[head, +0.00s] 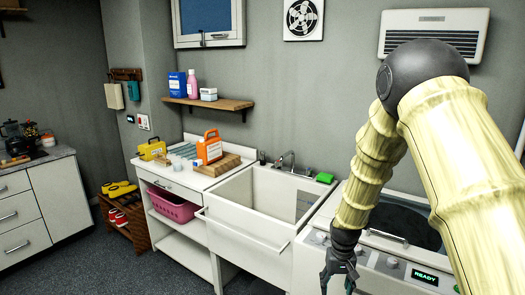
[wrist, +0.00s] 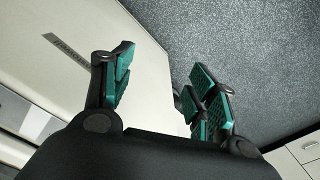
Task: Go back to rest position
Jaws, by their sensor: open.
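My gripper (head: 339,274) hangs at the lower right of the head view, in front of the control panel of a white machine (head: 311,262). My pale yellow, bamboo-like arm reaches down to it from the right. In the wrist view, the gripper (wrist: 160,88) shows two dark fingers with green pads spread apart. Nothing is between them. Beyond them are a white panel and the grey speckled floor (wrist: 240,40).
A white sink (head: 250,222) stands left of the machine. A counter (head: 180,176) holds an orange jug (head: 209,147) and a yellow case (head: 152,150). A pink basket (head: 174,206) sits below. The machine's display reads READY. Floor at lower left is clear.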

